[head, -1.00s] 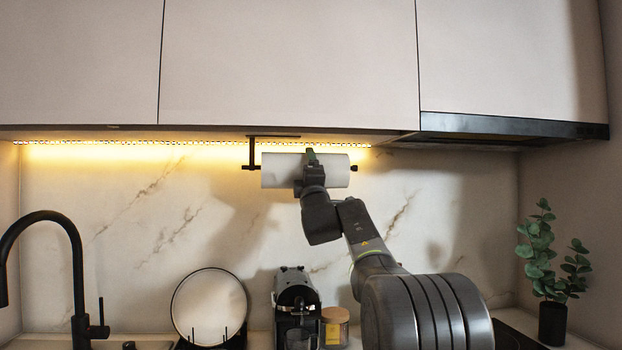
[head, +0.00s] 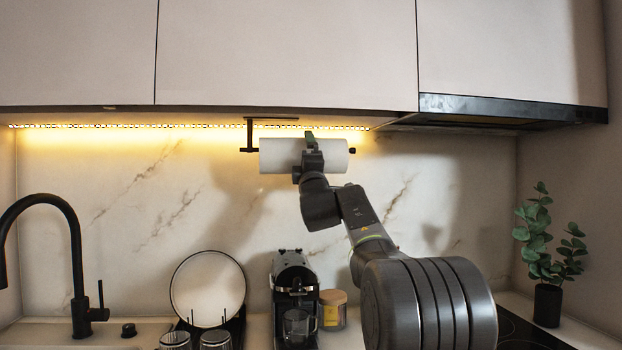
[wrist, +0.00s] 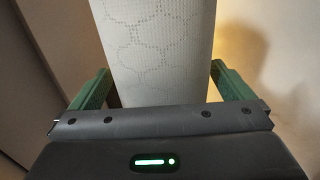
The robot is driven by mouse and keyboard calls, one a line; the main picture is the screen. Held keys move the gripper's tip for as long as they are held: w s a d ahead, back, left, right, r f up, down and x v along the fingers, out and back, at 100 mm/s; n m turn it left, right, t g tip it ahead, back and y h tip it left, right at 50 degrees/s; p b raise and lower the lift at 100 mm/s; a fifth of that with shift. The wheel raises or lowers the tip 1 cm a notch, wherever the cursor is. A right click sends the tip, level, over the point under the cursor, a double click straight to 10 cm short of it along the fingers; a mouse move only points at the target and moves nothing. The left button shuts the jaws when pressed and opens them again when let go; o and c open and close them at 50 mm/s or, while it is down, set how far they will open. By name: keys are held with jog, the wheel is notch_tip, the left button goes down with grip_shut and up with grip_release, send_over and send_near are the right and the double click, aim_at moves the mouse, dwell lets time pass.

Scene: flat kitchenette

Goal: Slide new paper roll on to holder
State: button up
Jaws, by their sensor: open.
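The white paper roll (head: 278,156) hangs level under the wall cabinet in the head view. The black holder (head: 250,136) comes down from the cabinet at its left, and the rod's dark end knob (head: 352,150) shows past its right end. The rod inside the roll is hidden. My gripper (head: 311,144) is at the roll's right half. In the wrist view the paper roll (wrist: 155,45) lies between the two green fingers of my gripper (wrist: 155,88), which are open, with a gap visible at the right finger.
The cabinet underside and range hood (head: 510,112) are close above. Below stand a coffee machine (head: 294,290), a jar (head: 333,310), a round plate (head: 207,289) and a black faucet (head: 75,260). A plant (head: 548,260) is at the right.

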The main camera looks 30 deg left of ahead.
jog(key=b+v, duration=0.6)
jog(key=v, duration=0.6)
jog(key=shift+s+d+f, duration=0.2)
jog(key=shift+s+d, duration=0.05)
jog(key=shift+s, duration=0.05)
